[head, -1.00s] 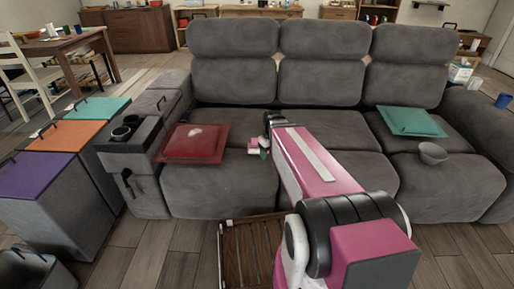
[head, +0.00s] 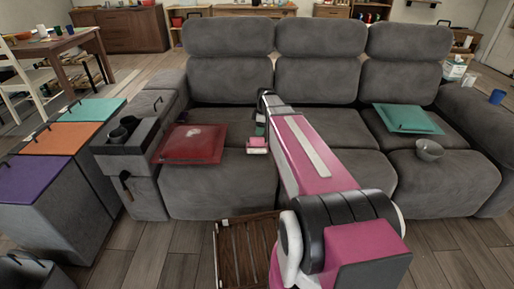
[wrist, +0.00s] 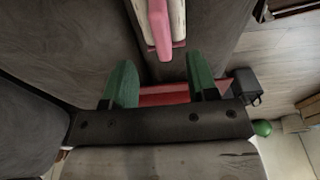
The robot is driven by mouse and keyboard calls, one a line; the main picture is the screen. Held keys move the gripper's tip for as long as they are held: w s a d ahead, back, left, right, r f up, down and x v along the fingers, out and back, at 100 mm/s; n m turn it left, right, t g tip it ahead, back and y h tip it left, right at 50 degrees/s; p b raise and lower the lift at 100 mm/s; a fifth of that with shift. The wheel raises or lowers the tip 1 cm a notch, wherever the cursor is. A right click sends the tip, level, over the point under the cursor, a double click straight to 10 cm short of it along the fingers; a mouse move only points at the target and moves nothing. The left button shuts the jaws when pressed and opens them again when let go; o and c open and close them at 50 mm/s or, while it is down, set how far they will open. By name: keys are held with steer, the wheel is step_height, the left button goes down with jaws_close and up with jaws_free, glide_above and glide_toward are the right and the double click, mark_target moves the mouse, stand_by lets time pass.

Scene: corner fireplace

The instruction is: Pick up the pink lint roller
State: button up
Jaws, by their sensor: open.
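The pink lint roller (head: 257,145) lies on the grey sofa seat, just right of the red cushion. In the wrist view the lint roller (wrist: 159,28) shows at the top as a pink strip with cream parts on both sides. It is cut off by the frame edge. My gripper (wrist: 161,70) is open, with two green fingers spread apart and nothing between them. The roller's near end lies just beyond the fingertips, roughly in line with the gap. In the head view my gripper (head: 261,127) is partly hidden by my arm and shows close behind the roller.
A teal cushion (head: 408,118) and a grey bowl (head: 429,150) are on the right seat. A wooden slatted crate (head: 240,255) stands on the floor before the sofa. Bins (head: 55,180) with coloured lids stand left.

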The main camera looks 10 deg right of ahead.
mark_target(257, 138)
steer(key=f, duration=0.2)
steer(key=a+f, duration=0.1)
steer(key=f, duration=0.5)
steer(key=shift+a, duration=0.25)
steer(key=shift+c, duration=0.3)
jaws_close()
